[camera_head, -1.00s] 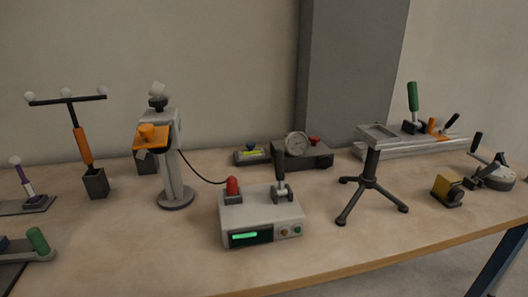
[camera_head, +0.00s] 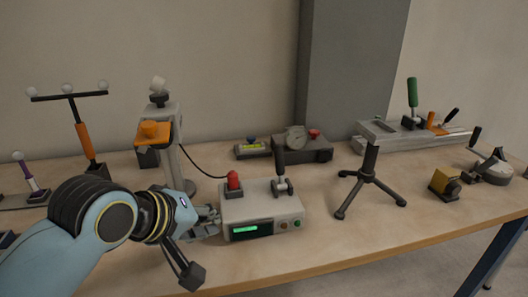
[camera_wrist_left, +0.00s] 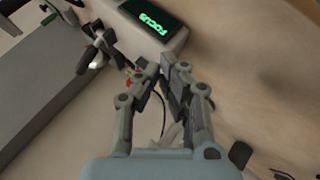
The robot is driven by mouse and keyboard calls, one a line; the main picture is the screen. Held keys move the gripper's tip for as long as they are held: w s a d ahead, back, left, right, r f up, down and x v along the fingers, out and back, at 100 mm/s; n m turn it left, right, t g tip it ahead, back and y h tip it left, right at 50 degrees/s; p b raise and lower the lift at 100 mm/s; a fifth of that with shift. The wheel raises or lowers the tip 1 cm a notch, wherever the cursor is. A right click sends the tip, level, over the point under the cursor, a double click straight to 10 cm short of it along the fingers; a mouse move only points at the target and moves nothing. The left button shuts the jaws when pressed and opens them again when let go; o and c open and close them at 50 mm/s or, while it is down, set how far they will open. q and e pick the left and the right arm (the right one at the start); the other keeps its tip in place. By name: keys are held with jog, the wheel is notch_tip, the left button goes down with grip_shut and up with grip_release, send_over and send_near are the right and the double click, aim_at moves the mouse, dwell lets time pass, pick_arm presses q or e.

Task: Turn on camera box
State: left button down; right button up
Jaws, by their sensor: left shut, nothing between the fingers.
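The pale camera box (camera_head: 262,207) stands mid-table in the head view. It has a red knob (camera_head: 233,180) on the left of its top and a black upright lever (camera_head: 279,165) on the right. Its front has a lit green display (camera_head: 252,229) and two small round buttons (camera_head: 290,224). In the left wrist view the display (camera_wrist_left: 162,26) shows green letters like "FOCUS". My left gripper (camera_head: 212,218) is shut and empty, just left of the box. Its fingertips (camera_wrist_left: 163,70) sit close together below the box in the wrist view. My right gripper is out of view.
A stand with an orange platform (camera_head: 153,132) rises behind my left gripper. A gauge device (camera_head: 300,150) sits behind the box. A black tripod stand (camera_head: 369,172) is to the right. The table front right of the box is clear.

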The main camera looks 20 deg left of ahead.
aim_at(280, 166)
pick_arm(q)
jog(key=w+r+n+t, duration=0.4)
jog(key=w+r+n, duration=0.2)
jog(key=w+n, duration=0.3)
jog(key=w, duration=0.3)
jog(key=shift+w+d+r+n+t+h, duration=0.2)
jog(key=shift+d+n+t+h, duration=0.1)
jog(key=shift+d+h, duration=0.1)
jog(key=b+x, duration=0.1)
jog(key=x, duration=0.9)
jog(key=shift+a+b, duration=0.2)
jog(key=shift+b, duration=0.15)
